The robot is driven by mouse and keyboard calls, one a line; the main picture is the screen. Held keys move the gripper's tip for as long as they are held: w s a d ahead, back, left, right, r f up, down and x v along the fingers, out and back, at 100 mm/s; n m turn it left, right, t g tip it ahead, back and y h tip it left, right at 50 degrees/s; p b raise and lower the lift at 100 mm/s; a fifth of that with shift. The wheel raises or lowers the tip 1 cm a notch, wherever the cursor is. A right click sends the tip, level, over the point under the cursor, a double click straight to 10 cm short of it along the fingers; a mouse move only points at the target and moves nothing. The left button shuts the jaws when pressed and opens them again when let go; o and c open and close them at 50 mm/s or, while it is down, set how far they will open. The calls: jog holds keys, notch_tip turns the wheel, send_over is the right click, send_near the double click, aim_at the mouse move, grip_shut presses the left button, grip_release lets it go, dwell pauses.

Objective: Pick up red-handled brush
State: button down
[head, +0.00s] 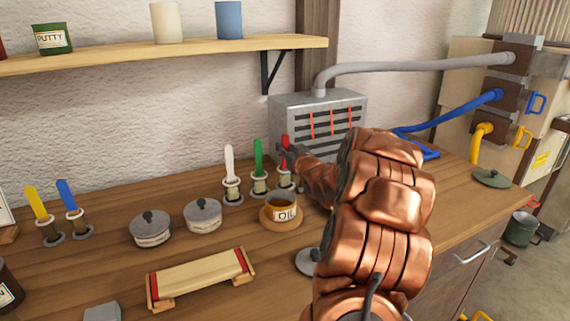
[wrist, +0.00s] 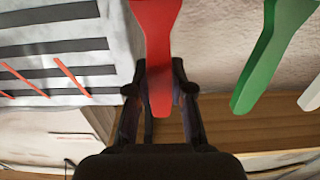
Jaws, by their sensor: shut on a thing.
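The red-handled brush (head: 284,142) stands upright at the right end of a row of three brushes on the bench, at its holder (head: 286,178). My gripper (head: 289,154) reaches it from the right and is shut on its handle. In the wrist view the red handle (wrist: 155,40) lies between the two fingers of my gripper (wrist: 160,85). The brush's lower end is partly hidden by my gripper and the oil pot, so I cannot tell whether it is still seated.
A green-handled brush (head: 258,158) and a white-handled brush (head: 229,165) stand close on the left. An oil pot (head: 282,208) is just in front. A grey vented box (head: 318,112) stands behind. Lidded pots (head: 151,230) and a lath form (head: 200,274) are left.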

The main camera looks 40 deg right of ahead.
jog(key=shift+r, duration=0.1)
notch_tip(320, 180, up, 10)
jog(key=shift+f, duration=0.1)
dwell(0.6)
dwell(3.2)
